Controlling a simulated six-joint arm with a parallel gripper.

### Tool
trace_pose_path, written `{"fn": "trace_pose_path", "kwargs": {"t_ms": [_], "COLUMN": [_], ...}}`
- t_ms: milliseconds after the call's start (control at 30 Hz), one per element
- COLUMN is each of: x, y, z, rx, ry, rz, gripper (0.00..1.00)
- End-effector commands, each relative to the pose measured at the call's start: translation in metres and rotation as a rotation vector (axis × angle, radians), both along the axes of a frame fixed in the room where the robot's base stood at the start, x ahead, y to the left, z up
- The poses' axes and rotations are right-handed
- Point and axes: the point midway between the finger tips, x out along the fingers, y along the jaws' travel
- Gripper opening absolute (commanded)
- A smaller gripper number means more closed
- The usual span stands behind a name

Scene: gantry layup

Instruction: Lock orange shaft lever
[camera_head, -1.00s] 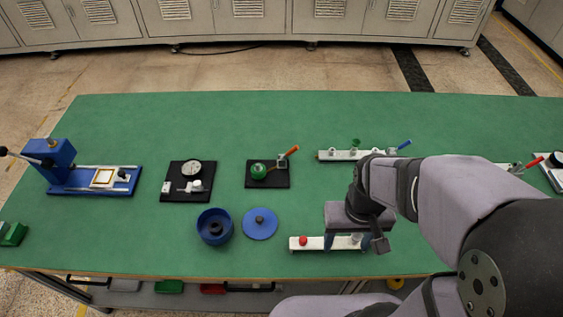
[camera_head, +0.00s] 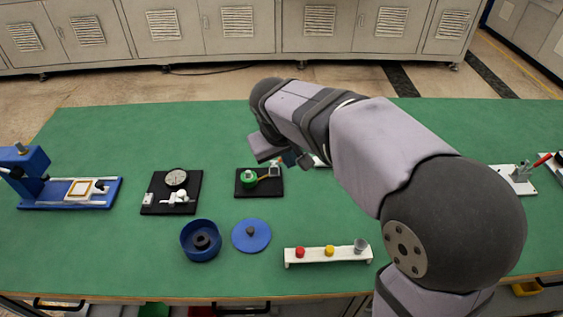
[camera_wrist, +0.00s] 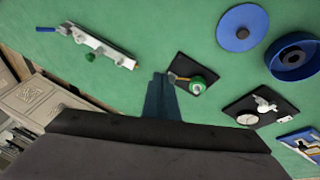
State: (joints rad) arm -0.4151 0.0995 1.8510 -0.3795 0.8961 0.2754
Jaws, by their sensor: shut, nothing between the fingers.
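The orange lever (camera_wrist: 180,77) belongs to a small fixture with a green round part (camera_head: 249,180) on a black plate (camera_head: 262,190). In the head view its orange handle is hidden behind my gripper; a grey block (camera_head: 274,170) beside the green part shows. In the wrist view the lever points toward the fingertips. My gripper (camera_wrist: 164,76) is shut and empty. Its fingertips appear at the lever's outer end in the wrist view; I cannot tell whether they touch it. In the head view my gripper (camera_head: 299,160) is just right of the plate.
A blue cup (camera_head: 201,252) and blue disc (camera_head: 251,237) lie in front. A white rail (camera_head: 345,255) with red and yellow knobs stands at front right. A black plate with a dial (camera_head: 176,178) and a blue press (camera_head: 27,168) are left. Another rail (camera_wrist: 105,48) is partly hidden by my arm.

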Motion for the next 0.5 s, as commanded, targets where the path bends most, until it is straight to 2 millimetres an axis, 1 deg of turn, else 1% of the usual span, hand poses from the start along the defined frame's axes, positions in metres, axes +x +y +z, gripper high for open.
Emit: {"fn": "trace_pose_path", "kwargs": {"t_ms": [33, 100, 200, 333, 500], "x": [0.009, 0.019, 0.028, 0.034, 0.036], "y": [0.013, 0.026, 0.04, 0.05, 0.052], "z": [-0.001, 0.006, 0.014, 0.021, 0.024], "rx": [-0.004, -0.01, -0.016, -0.019, -0.019], "ry": [-0.03, -0.063, -0.1, -0.127, -0.135], "rz": [0.018, 0.034, 0.048, 0.058, 0.059], "gripper": [0.0, 0.0, 0.0, 0.0, 0.0]}}
